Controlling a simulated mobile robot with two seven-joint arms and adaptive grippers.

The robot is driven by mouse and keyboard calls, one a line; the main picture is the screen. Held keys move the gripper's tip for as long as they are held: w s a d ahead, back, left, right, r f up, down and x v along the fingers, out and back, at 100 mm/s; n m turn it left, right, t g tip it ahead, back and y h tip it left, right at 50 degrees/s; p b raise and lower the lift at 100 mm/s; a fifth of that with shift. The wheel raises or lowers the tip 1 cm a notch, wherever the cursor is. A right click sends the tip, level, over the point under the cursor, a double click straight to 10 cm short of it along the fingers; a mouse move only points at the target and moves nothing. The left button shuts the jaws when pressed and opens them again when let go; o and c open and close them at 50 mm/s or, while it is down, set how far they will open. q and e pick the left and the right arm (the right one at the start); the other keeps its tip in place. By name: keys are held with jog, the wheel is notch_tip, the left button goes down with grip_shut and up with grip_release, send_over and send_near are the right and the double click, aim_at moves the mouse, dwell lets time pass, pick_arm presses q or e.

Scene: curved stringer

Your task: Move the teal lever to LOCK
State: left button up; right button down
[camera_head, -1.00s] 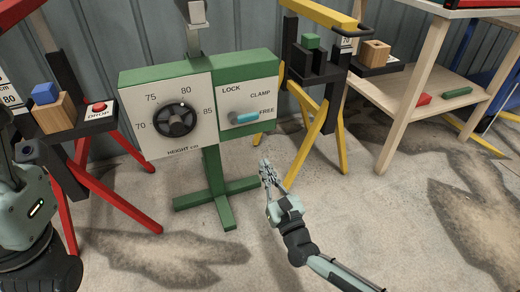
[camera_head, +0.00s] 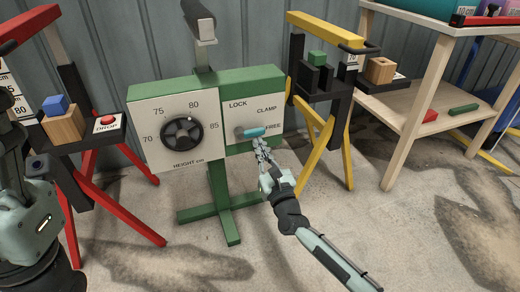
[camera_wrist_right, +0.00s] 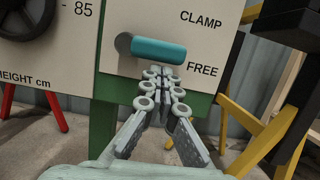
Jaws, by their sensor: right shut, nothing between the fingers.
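The teal lever (camera_head: 254,132) is on the white face of the green panel (camera_head: 250,82). It points right from its grey hub, beside the FREE mark; CLAMP is higher and LOCK is at the upper left. My right gripper (camera_head: 260,144) is shut and empty, with its fingertips just below the lever. In the right wrist view the lever (camera_wrist_right: 160,50) lies just above the closed fingertips (camera_wrist_right: 160,72); I cannot tell whether they touch. Part of my left arm shows at the left edge, with its gripper out of view.
A black height dial (camera_head: 182,133) is left of the lever on the same stand. A red stand (camera_head: 120,205) with a DROP button (camera_head: 107,120) is at left. A yellow stand (camera_head: 322,150) is close on the right, with a wooden shelf (camera_head: 400,112) beyond it.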

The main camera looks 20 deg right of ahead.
dwell(0.3)
jog(key=shift+d+r+n+y, duration=0.15)
jog(key=shift+n+y, duration=0.15)
jog(key=shift+n, duration=0.6)
